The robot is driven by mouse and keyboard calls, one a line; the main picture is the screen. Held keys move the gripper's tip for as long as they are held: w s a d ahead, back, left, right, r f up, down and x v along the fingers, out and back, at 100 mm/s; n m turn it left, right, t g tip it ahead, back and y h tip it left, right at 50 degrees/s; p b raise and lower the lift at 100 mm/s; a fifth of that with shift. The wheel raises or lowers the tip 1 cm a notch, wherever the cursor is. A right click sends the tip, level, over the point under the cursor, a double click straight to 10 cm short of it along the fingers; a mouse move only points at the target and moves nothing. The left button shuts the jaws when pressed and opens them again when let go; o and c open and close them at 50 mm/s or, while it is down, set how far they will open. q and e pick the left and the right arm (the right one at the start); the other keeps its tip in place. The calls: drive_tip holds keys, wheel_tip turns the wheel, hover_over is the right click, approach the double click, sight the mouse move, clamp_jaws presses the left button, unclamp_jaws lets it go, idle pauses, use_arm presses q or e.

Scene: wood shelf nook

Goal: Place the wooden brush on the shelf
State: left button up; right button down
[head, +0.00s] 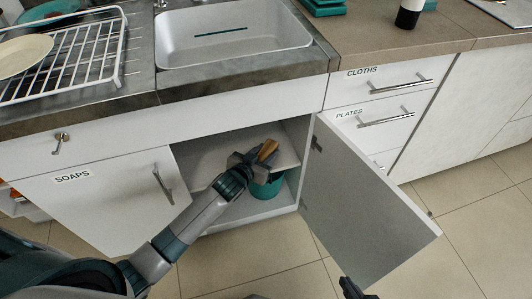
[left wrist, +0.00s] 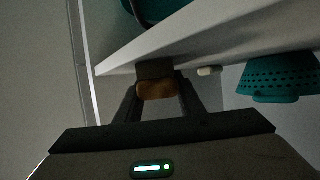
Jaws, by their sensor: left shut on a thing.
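The wooden brush (head: 268,150) is light brown and shows between the fingers of my left gripper (head: 252,162) in the head view. The left gripper is shut on it at the opening of the cabinet under the sink. In the left wrist view the brush (left wrist: 157,90) sits between both fingers, close to the shelf board (left wrist: 185,35). The white shelf (head: 212,158) spans the cabinet inside, and the gripper overlaps its front edge. I cannot tell whether the brush touches the shelf. A dark tip of my right gripper (head: 350,288) shows at the bottom edge.
A teal colander (head: 268,188) stands in the cabinet below the shelf; it also shows in the left wrist view (left wrist: 280,76). The open cabinet door (head: 365,205) juts out on the right. The soaps door (head: 105,205) is closed on the left. Free room shows on the shelf's left part.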

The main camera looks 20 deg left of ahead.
use_arm(q)
drive_tip(key=o, duration=1.2)
drive_tip(key=shift+f, duration=0.1)
use_arm(e)
drive_tip(key=shift+a, duration=0.1)
drive_tip(key=shift+r, duration=0.1)
use_arm(q)
drive_tip(key=shift+r, duration=0.25)
drive_tip(key=p+v, duration=0.2)
drive_tip(key=v, duration=1)
use_arm(e)
drive_tip(key=d, duration=0.1)
drive_tip(key=s+d+f+g+h, duration=0.1)
drive_tip(key=d, duration=0.1)
drive_tip(key=shift+s+f, duration=0.1)
drive_tip(key=shift+f, duration=0.05)
drive_tip(key=shift+s+a+g, duration=0.2)
drive_tip(key=shift+a+g, duration=0.05)
drive_tip(key=shift+g, duration=0.05)
